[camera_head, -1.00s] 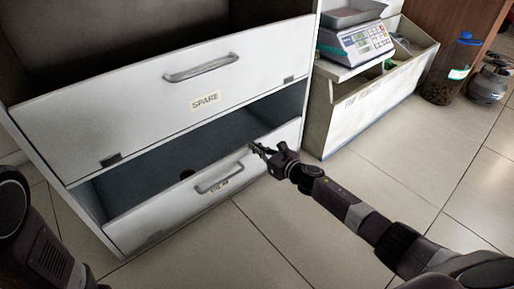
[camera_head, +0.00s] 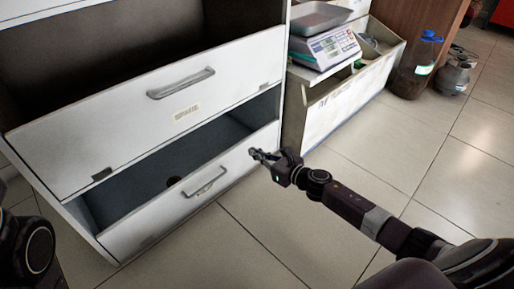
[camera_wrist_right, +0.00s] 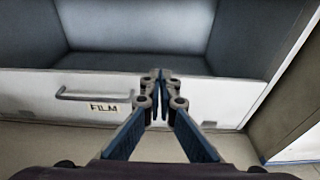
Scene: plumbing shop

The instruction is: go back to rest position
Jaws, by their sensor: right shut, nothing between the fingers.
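My right gripper (camera_head: 258,154) is shut and empty, in front of the right end of the open lower drawer (camera_head: 150,222). Its closed fingertips also show in the right wrist view (camera_wrist_right: 160,76), in front of the drawer front, right of the bar handle (camera_wrist_right: 95,95) and the FILM label (camera_wrist_right: 104,107). The gripper is apart from the handle. Of my left arm, only dark links (camera_head: 32,245) show at the left edge; its gripper is out of view.
The upper drawer front (camera_head: 120,125) overhangs the lower drawer. A scale (camera_head: 325,48) stands on a white bin at the right, with a blue-capped bottle (camera_head: 415,68) beyond. Tiled floor (camera_head: 300,225) is open on the right.

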